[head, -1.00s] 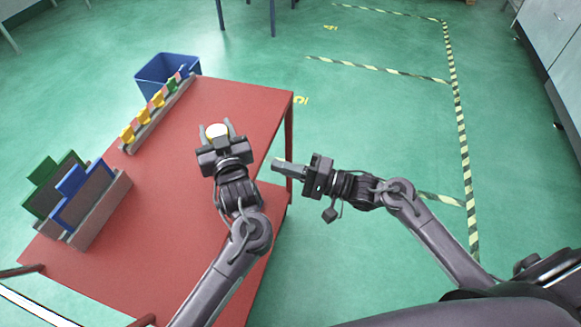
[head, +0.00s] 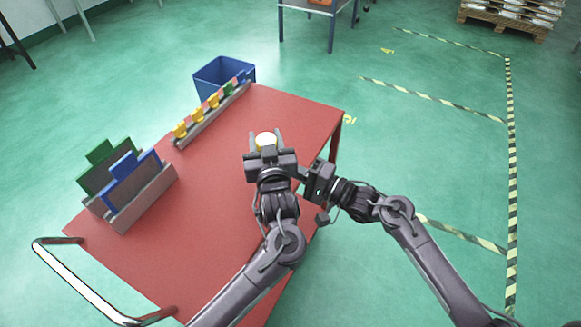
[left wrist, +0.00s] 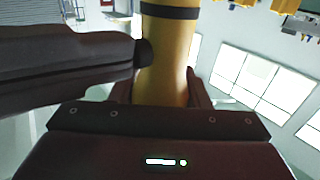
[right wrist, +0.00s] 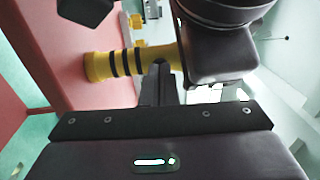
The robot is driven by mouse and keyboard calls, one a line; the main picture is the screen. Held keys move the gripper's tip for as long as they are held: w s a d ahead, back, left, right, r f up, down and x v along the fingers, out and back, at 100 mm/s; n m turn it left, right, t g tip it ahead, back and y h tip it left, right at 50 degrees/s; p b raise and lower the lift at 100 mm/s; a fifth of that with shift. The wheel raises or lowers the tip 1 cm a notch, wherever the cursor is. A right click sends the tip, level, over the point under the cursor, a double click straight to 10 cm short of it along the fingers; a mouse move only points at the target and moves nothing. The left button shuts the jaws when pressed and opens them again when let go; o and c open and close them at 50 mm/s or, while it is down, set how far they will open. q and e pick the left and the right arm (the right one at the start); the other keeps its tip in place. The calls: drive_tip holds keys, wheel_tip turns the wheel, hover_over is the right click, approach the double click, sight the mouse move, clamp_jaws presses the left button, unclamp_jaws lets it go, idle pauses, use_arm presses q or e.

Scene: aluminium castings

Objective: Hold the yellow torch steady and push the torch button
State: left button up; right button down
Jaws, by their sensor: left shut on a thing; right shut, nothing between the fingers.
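The yellow torch (head: 266,139) is upright in my left gripper (head: 265,146), over the red table; its pale round end faces up in the head view. In the left wrist view the torch (left wrist: 165,75) has a black band, and a dark round button (left wrist: 144,52) sits on its left side. My right gripper (head: 301,172) is shut and empty. Its fingertips (left wrist: 130,55) reach in from the left at the button, seemingly touching it; whether it is pressed I cannot tell. In the right wrist view the torch (right wrist: 105,66) shows its flared end and black bands.
The red table (head: 215,200) has free room around the torch. A grey rack (head: 145,200) with green and blue panels stands at its left. A grey rail (head: 212,115) with several coloured pieces lies at the back. A blue bin (head: 212,72) stands beyond.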

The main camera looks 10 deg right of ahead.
use_arm(q)
drive_tip(key=shift+d, duration=0.1)
use_arm(e)
drive_tip(key=shift+x, duration=1)
use_arm(q)
drive_tip(key=shift+s+d, duration=0.1)
drive_tip(key=shift+d, duration=0.05)
use_arm(e)
drive_tip(key=shift+s, duration=0.1)
drive_tip(key=shift+s+d, duration=0.15)
drive_tip(key=shift+d, duration=0.1)
use_arm(q)
drive_tip(key=shift+a, duration=0.25)
use_arm(e)
drive_tip(key=v, duration=1.3)
drive_tip(key=shift+d, duration=0.3)
drive_tip(key=shift+s+f, duration=0.1)
use_arm(q)
drive_tip(key=o, duration=1.2)
